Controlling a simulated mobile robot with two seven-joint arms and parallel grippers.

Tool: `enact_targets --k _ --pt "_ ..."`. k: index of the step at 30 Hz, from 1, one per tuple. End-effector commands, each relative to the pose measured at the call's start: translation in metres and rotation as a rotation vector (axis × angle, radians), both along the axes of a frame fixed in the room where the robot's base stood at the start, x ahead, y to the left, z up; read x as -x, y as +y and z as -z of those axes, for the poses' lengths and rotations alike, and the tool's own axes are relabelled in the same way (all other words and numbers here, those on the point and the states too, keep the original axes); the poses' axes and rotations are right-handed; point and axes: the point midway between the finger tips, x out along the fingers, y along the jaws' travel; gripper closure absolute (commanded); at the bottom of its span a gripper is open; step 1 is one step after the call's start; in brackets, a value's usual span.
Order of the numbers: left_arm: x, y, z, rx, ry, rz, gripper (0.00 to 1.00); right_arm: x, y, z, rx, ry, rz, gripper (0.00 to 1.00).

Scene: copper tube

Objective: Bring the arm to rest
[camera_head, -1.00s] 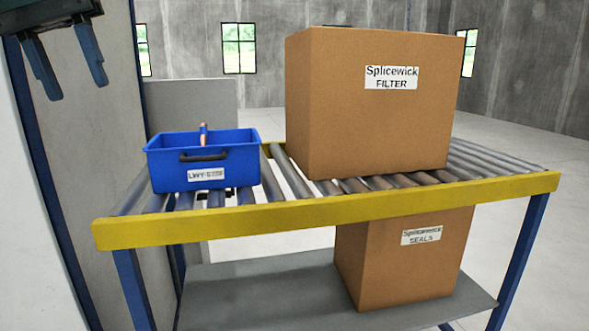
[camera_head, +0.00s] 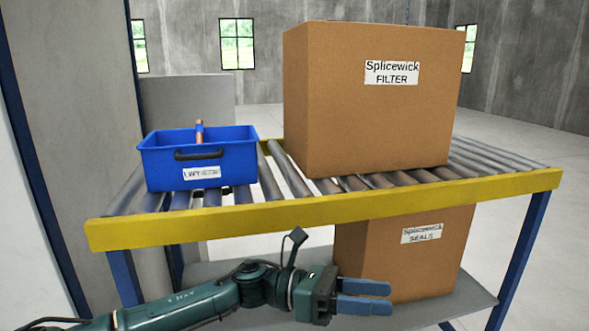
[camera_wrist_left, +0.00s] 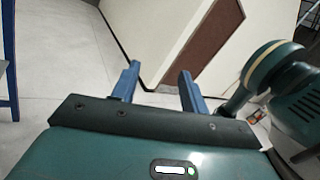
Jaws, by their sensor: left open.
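My left gripper (camera_head: 364,296) comes in from the lower left of the head view, with its blue fingers pointing right. It is open and empty, in front of the roller table and below its yellow rail. In the left wrist view its two fingers (camera_wrist_left: 157,85) stand apart with nothing between them. The copper tube (camera_head: 199,130) stands up from inside the blue bin (camera_head: 220,165), which sits on the rollers at the left. The tube's lower part is hidden by the bin wall. My right gripper is not in view.
A large cardboard box (camera_head: 340,120) stands on the rollers at centre right. A smaller box (camera_head: 380,240) sits on the grey lower shelf (camera_head: 240,270), behind my gripper in the picture. The yellow rail (camera_head: 320,209) runs along the table's front edge. A grey wall stands at the left.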

Motion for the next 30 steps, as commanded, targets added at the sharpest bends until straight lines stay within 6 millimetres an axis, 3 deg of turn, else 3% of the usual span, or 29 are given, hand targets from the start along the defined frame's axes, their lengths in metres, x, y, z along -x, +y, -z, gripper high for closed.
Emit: enact_targets --k 4,8,11,17,20,24,29,30 --pt "0.002 -0.008 0.015 0.134 0.454 -0.128 0.55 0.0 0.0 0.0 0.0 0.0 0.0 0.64" --pt "-0.008 0.004 0.036 0.25 0.863 -0.238 0.55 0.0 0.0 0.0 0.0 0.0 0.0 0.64" --pt "-0.016 0.024 0.063 0.347 1.182 -0.32 0.55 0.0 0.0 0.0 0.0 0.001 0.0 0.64" --pt "-0.016 0.086 0.146 0.578 1.811 -0.491 0.55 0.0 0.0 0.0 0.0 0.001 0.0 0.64" --pt "0.0 0.125 0.197 0.722 2.112 -0.585 0.55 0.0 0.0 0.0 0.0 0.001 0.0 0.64" --pt "0.045 0.184 0.269 0.964 2.482 -0.731 0.55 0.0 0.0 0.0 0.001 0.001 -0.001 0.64" --pt "0.104 0.237 0.324 1.218 2.743 -0.876 0.55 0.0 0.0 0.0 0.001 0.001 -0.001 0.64" --pt "0.116 0.246 0.332 -1.231 -2.7 0.877 0.55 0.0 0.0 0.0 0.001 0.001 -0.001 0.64"
